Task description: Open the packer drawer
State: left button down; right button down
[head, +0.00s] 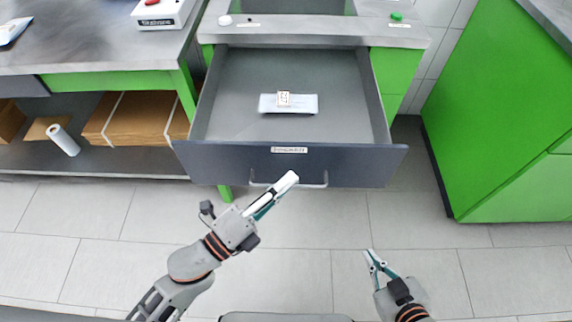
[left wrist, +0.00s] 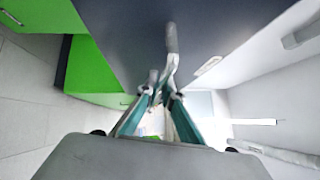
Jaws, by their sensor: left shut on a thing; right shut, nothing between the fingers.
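The packer drawer (head: 240,125) is pulled well out of the workbench in the head view, with its dark front panel (head: 225,165) facing me and a label on it. A white packet with a small tag (head: 284,101) lies inside it. A metal bar handle (head: 312,185) runs along the lower front. My left gripper (head: 285,185) is at the handle and shut on it; its fingers hide part of the bar. In the left wrist view the handle (left wrist: 171,45) runs between the fingers (left wrist: 160,95). My right gripper (head: 371,257) is shut and empty, low over the floor to the right.
A bench with a lower shelf of cardboard (head: 135,120) and a paper roll (head: 63,140) stands on the left. A green cabinet (head: 500,120) stands on the right. The tiled floor (head: 330,240) before the drawer is clear.

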pick_arm(q)
jog(key=shift+s, duration=0.95)
pick_arm(e)
jog(key=shift+w+r, duration=0.25)
jog(key=shift+r, duration=0.1)
jog(key=shift+a+f, duration=0.1)
pick_arm(q)
jog(key=c, duration=2.5)
grip_release()
pick_arm(e)
jog(key=shift+s+f, duration=0.15)
pick_arm(q)
jog(key=v, duration=1.2)
jog(key=shift+s, duration=0.1)
